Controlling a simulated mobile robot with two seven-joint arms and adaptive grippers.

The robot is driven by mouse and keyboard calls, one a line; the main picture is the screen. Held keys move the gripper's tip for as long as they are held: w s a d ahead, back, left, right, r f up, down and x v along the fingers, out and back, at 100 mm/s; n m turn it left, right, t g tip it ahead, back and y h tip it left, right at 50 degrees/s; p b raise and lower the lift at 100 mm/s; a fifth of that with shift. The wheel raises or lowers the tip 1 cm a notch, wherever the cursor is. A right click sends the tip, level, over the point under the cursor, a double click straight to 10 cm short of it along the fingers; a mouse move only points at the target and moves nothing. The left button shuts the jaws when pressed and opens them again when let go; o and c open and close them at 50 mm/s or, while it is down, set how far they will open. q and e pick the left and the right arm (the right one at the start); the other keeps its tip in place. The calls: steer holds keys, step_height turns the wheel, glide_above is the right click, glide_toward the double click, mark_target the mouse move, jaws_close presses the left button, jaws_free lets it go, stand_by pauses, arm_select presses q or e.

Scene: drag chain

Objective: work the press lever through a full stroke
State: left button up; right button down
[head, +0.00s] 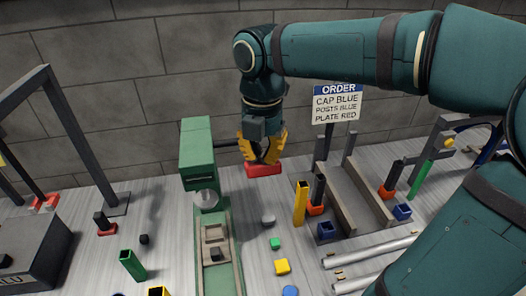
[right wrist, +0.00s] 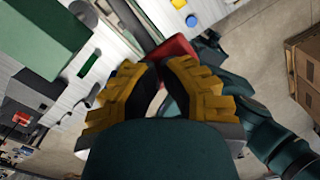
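The green press (head: 197,150) stands upright left of centre in the head view, and its green body also shows at the upper left in the right wrist view (right wrist: 40,25). A thin dark lever (head: 230,143) runs from its right side toward my right gripper. A red block-like grip (head: 264,170) sits below the yellow fingers, and in the right wrist view it lies just past the fingertips (right wrist: 175,50). My right gripper (head: 261,160) points down at the grip. Its fingertips are close to it or touching; whether they clamp it is hidden. My left gripper is not in view.
An order sign (head: 336,103) and a grey-brown channel frame (head: 345,195) stand to the right. A yellow post (head: 301,203) and several small coloured blocks stand right of the press. A dark frame (head: 75,135) and dark box (head: 30,250) are at left. A stone wall is behind.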

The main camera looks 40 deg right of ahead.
mark_target(265, 170)
steer(key=shift+s+a+f+b, duration=0.15)
steer(key=shift+s+f+b, duration=0.1)
steer(key=shift+f+b, duration=0.3)
steer(key=shift+s+a+f+b, duration=0.1)
steer(key=shift+s+f+b, duration=0.2)
steer(key=shift+f, duration=0.45)
steer(key=shift+s+a+f+b, duration=0.1)
steer(key=shift+s+f+b, duration=0.05)
steer(key=shift+f+b, duration=0.35)
steer(key=shift+s+a+f+b, duration=0.1)
steer(key=shift+s+f+b, duration=0.05)
steer(key=shift+f+b, duration=0.3)
steer(key=shift+f, duration=0.25)
steer(key=shift+s+a, duration=0.15)
steer(key=shift+s, duration=0.05)
steer(key=shift+f, duration=0.15)
